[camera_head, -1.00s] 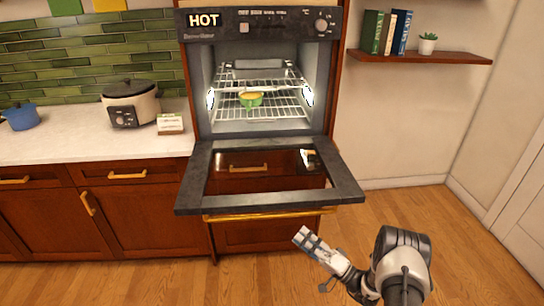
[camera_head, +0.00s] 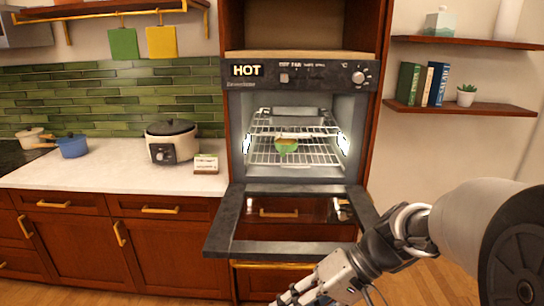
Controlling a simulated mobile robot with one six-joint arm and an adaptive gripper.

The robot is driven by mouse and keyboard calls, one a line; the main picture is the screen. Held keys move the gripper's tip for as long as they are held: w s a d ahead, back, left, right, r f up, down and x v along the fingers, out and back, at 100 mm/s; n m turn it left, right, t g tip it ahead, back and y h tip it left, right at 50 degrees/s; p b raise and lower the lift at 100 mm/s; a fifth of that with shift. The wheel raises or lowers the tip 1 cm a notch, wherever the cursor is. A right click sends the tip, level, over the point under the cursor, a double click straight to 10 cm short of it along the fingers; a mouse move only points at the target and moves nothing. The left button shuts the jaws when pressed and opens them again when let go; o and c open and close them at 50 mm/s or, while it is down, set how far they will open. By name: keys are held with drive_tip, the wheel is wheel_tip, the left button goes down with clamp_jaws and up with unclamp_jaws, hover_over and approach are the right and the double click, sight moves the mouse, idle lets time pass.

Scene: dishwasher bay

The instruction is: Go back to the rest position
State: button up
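My gripper (camera_head: 300,294) is low in the head view, in front of the oven door and partly cut off by the bottom edge. Whether its fingers are open or shut does not show clearly. My arm runs from it to the right edge. The oven (camera_head: 233,140) is lit inside, and its panel reads HOT. Its door (camera_head: 222,235) hangs open, folded down flat towards me. A green dish with yellowish contents (camera_head: 286,147) sits on a wire rack (camera_head: 318,157) inside, well apart from my gripper.
A white counter (camera_head: 100,178) on the left holds a slow cooker (camera_head: 172,148), a small card (camera_head: 206,165) and a blue pot (camera_head: 72,147). Shelves with books (camera_head: 423,85) and a plant (camera_head: 467,94) are on the right wall. The open oven door juts out near my arm.

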drive_tip(key=s+d+r+m+t+h, duration=0.1)
drive_tip(key=s+d+r+t+h, duration=0.2)
drive_tip(key=s+d+t+h, duration=0.3)
drive_tip(key=s+d+h, duration=0.3)
drive_tip(key=s+d, duration=0.1)
drive_tip(key=s, duration=0.2)
drive_tip(key=shift+s+r+m, duration=0.15)
drive_tip(key=shift+s+m, duration=0.15)
